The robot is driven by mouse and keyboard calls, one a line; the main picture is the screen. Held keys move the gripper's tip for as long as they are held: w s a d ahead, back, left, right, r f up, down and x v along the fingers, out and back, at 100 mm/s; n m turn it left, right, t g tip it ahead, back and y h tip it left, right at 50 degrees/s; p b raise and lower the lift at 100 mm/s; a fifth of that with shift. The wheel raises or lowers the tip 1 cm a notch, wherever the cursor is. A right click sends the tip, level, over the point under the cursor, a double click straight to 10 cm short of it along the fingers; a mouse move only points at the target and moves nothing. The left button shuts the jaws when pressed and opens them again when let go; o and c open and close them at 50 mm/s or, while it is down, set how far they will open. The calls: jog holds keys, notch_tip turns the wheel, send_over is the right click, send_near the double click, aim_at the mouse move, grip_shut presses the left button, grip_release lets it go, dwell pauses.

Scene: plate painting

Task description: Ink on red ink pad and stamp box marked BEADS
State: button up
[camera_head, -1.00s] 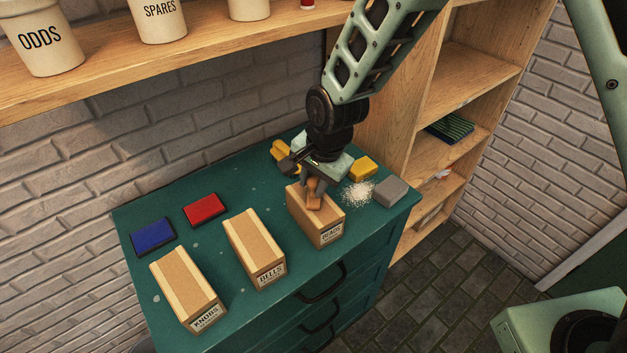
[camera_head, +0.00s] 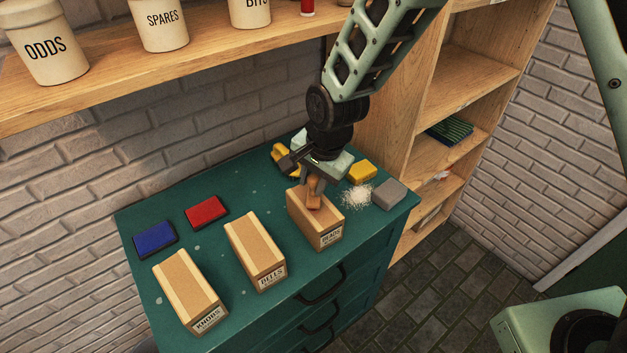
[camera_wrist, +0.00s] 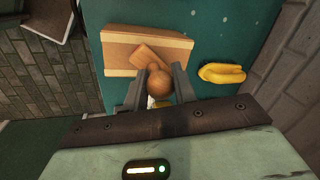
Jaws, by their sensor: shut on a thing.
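My gripper (camera_head: 314,188) is shut on a wooden stamp (camera_head: 314,203). In the wrist view the fingers (camera_wrist: 157,82) are on either side of the stamp's round knob (camera_wrist: 160,88), with its block base (camera_wrist: 151,57) beyond. The stamp is over the top of the box marked BEADS (camera_head: 317,231) and looks to be on or very close to it; I cannot tell if they touch. That box also shows in the wrist view (camera_wrist: 118,52). The underside of the stamp is hidden. The red ink pad (camera_head: 206,211) lies open to view at the back left of the green top.
A blue ink pad (camera_head: 154,238) lies left of the red one. Boxes marked BELLS (camera_head: 255,249) and KNOBS (camera_head: 190,290) stand left of BEADS.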

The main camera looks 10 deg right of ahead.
jog(key=shift+w+a+p+v, duration=0.15)
jog(key=shift+p+v, duration=0.45)
jog(key=shift+v, duration=0.3)
jog(key=shift+w+a+p+v, duration=0.1)
jog(key=shift+w+p+v, duration=0.05)
jog(key=shift+p+v, duration=0.6)
jog(key=shift+w+a+p+v, duration=0.15)
jog(key=shift+p+v, duration=0.3)
jog(key=shift+v, duration=0.55)
